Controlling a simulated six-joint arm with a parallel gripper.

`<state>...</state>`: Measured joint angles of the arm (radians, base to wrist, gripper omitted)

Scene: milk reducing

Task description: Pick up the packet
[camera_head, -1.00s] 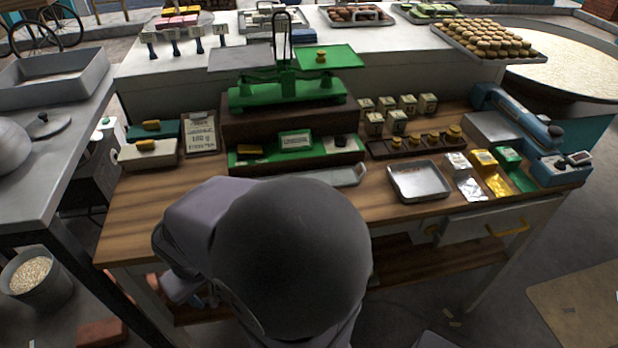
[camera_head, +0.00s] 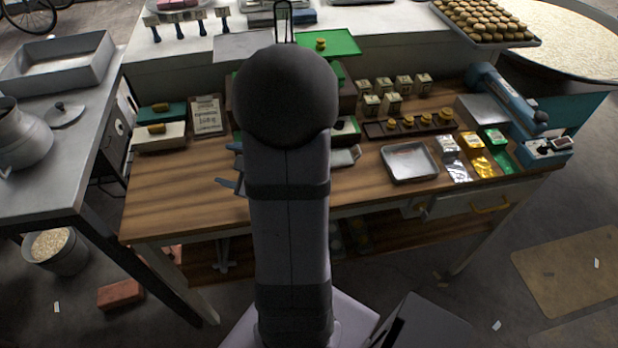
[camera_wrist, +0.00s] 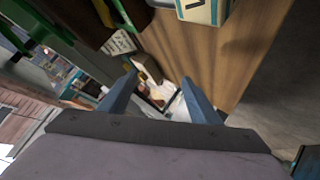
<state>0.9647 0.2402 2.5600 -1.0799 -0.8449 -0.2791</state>
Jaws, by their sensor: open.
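Several small cream packets with dark labels (camera_head: 371,104) stand in rows on the wooden bench, right of the green scale. Silver (camera_head: 447,147), gold (camera_head: 472,142) and green (camera_head: 493,138) packets stand at the right, with foil pouches lying before them. Which one is meant, I cannot tell. My gripper (camera_head: 226,166) is open, its blue fingers pointing left over the bench, well left of these packets. In the wrist view, my gripper (camera_wrist: 158,80) shows nothing between its fingers. A cream box with a teal band and black mark (camera_wrist: 202,10) is cut off at the top edge.
My arm hides much of the green scale and its green tray. A metal tray (camera_head: 410,163) lies mid-bench. A dark rack of brass weights (camera_head: 408,125) and a blue sealing device (camera_head: 507,97) are at the right. The bench's left front (camera_head: 170,200) is clear.

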